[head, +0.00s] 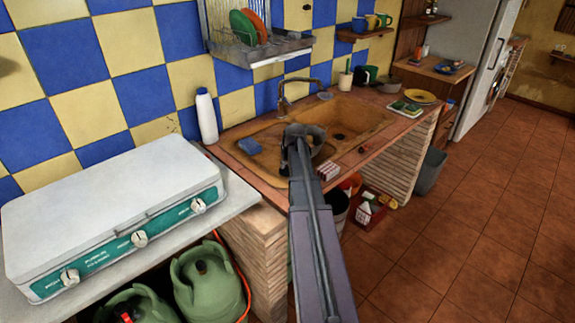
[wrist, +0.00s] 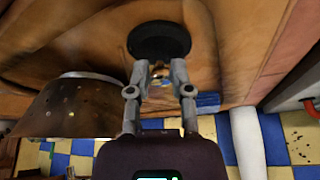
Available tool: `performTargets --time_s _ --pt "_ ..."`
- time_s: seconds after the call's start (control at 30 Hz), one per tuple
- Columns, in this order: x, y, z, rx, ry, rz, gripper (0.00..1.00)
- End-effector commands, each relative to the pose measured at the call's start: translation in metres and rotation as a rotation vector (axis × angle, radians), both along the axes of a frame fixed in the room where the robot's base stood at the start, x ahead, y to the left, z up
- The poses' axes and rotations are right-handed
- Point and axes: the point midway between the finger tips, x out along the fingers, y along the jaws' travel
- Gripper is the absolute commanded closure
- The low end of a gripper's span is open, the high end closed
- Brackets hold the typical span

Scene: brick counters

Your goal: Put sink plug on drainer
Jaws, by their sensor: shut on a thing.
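My gripper (wrist: 160,70) is shut on the black round sink plug (wrist: 159,38), held at its fingertips over the brown sink. In the head view my gripper (head: 303,137) is above the left part of the sink (head: 372,117), and the plug is hard to tell from the dark fingers. A bowl-like metal vessel with dark specks or holes (wrist: 75,108) is beside the gripper in the wrist view. A dish drainer (head: 268,50) with a green and an orange plate hangs on the wall. A dark drain hole (head: 339,136) shows in the sink's right part.
A faucet (head: 284,100) stands behind the sink. A blue sponge (head: 249,146) and a white bottle (head: 206,116) are to the left. A white stove (head: 110,215) fills the near left. Green sponges and a yellow plate (head: 420,96) lie at the counter's right end.

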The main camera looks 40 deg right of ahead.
Motion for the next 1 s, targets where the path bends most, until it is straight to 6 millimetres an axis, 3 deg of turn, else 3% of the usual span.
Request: performTargets --time_s 0.03,0.07,0.17,0.67,1.0 --pt "0.000 0.000 -0.003 0.000 0.000 0.000 1.00" --pt "0.000 0.000 -0.002 0.000 0.000 0.000 0.66" --pt "0.000 0.000 -0.001 0.000 0.000 0.000 0.38" --pt "0.000 0.001 0.001 0.000 0.000 0.001 0.38" --pt "-0.006 0.003 0.019 0.000 0.000 0.001 0.38"
